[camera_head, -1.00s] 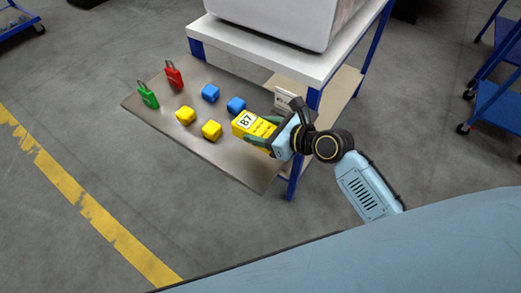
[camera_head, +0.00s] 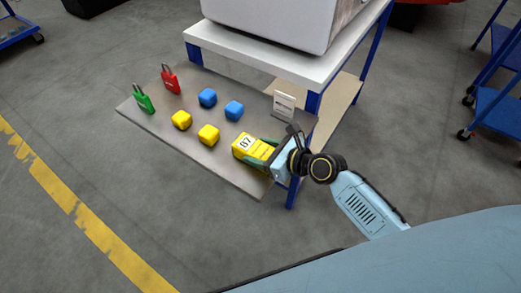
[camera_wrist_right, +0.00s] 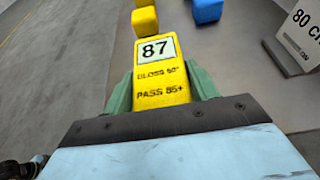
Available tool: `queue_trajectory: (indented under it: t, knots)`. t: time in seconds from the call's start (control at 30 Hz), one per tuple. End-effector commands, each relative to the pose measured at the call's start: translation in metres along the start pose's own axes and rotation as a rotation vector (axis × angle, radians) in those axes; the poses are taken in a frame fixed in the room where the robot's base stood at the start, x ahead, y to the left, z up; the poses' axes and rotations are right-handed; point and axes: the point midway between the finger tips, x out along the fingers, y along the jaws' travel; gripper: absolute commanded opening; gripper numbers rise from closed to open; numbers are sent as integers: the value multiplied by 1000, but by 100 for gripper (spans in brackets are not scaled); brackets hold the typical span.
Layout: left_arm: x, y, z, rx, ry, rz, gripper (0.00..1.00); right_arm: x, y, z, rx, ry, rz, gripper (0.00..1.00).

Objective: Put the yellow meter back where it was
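The yellow meter (camera_head: 246,143) is a boxy block with a white "87" label, at the right part of the grey metal shelf (camera_head: 160,130). In the right wrist view the meter (camera_wrist_right: 160,75) shows its "87" label and the text "GLOSS 60°" and "PASS 85+". My right gripper (camera_head: 262,152) has its green fingers (camera_wrist_right: 160,92) on both sides of the meter, seemingly against it. Whether the meter's underside touches the shelf I cannot tell. My left gripper is not in view.
Yellow cubes (camera_head: 208,134) and blue cubes (camera_head: 233,110) lie left of and behind the meter. A green padlock (camera_head: 144,103) and red padlock (camera_head: 171,82) stand at the far left. A small sign (camera_head: 284,104) stands behind my gripper. Bare shelf lies in front of the cubes.

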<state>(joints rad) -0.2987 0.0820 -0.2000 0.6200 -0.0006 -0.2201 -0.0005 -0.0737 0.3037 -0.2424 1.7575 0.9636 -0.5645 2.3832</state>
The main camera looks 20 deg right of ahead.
Motion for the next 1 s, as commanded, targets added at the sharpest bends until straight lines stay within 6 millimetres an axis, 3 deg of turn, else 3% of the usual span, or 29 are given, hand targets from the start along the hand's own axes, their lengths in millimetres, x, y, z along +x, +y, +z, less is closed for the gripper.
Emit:
queue_trajectory:
  t: [0.13, 0.47, 0.57, 1.0]
  knots:
    - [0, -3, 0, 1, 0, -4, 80, 0, 0, 0, 0, 1, 0, 76]
    - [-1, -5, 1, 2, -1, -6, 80, -2, 0, 4, 0, 1, 0, 76]
    - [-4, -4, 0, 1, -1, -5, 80, -13, 0, 3, 1, 3, -1, 76]
    - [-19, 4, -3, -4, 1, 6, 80, -102, 0, 3, 0, 4, 0, 76]
